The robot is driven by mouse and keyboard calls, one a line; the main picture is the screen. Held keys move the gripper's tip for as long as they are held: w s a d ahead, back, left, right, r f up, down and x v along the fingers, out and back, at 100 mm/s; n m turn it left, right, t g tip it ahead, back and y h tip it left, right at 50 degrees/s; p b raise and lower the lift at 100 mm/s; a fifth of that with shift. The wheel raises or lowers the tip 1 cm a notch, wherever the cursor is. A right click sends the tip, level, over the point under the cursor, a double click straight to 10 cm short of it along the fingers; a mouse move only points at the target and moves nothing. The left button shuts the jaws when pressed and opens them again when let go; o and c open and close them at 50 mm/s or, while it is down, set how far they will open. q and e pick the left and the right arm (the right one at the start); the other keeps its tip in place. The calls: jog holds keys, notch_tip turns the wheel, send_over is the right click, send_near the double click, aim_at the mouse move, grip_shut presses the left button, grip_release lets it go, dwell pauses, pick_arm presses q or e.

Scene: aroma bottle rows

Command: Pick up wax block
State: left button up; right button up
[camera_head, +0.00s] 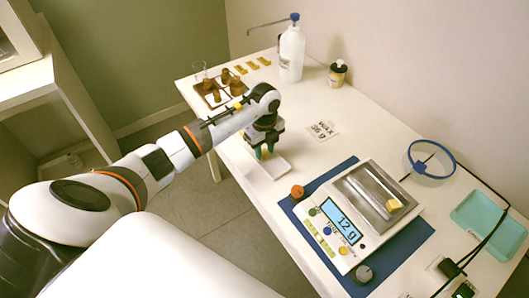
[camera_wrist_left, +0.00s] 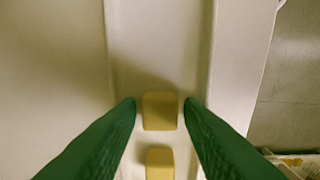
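My left gripper (camera_head: 264,153) is over a small white tray (camera_head: 281,168) near the table's left edge. In the left wrist view its green fingers (camera_wrist_left: 160,106) are open, one on each side of a yellow wax block (camera_wrist_left: 160,111), with a narrow gap on both sides. A second wax block (camera_wrist_left: 160,163) lies on the tray nearer the bottom of that view. Another yellow block (camera_head: 394,205) sits on the metal pan of the scale (camera_head: 345,232), which reads 12 g. My right gripper is not in view.
The scale stands on a blue mat (camera_head: 405,255). A card (camera_head: 322,130) reads "WAX 35 g". A blue ring (camera_head: 411,160) and a teal tray (camera_head: 490,224) are right.

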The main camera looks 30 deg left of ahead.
pick_arm(q)
grip_shut()
